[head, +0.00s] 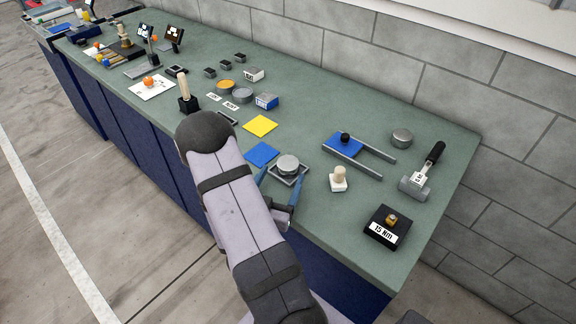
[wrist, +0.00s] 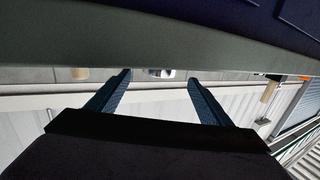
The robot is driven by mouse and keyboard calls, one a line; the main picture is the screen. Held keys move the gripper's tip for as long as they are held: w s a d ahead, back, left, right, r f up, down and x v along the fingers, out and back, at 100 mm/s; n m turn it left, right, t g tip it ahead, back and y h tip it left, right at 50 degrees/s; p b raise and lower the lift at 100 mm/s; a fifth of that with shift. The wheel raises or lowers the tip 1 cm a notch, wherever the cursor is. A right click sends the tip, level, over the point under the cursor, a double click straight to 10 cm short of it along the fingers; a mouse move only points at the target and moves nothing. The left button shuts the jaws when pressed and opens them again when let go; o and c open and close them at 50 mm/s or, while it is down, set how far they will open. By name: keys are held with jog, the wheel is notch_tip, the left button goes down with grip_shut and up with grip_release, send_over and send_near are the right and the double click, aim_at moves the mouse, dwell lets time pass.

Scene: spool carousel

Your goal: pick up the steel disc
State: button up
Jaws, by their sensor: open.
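A round steel disc (head: 288,163) sits at a square grey frame (head: 288,178) near the front edge of the bench, beside a blue square. Another round steel-grey piece (head: 402,138) stands alone at the back right. My gripper (head: 281,178) appears at the near side of the framed disc, its blue fingers apart and partly hidden by my arm. In the wrist view my gripper (wrist: 159,77) is open, with nothing held between the fingers. That view looks level past the bench edge, and I cannot make out the disc in it.
Right of the disc are a white block with a pale knob (head: 339,182), a blue plate with rails (head: 343,146), a hammer (head: 420,175) and a black "15 Nm" block (head: 387,228). Yellow (head: 261,126) and blue (head: 261,154) squares lie left.

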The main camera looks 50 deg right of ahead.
aim_at(288, 162)
jog(key=shift+p+x, duration=1.3)
jog(key=shift+x, duration=1.65)
jog(key=shift+w+d+f, duration=0.1)
jog(key=shift+d, duration=0.4)
jog(key=shift+c, duration=0.6)
jog(key=c, duration=1.5)
jog(key=shift+c, duration=0.6)
jog(key=shift+r+b, duration=0.35)
jog(key=shift+r, duration=4.75)
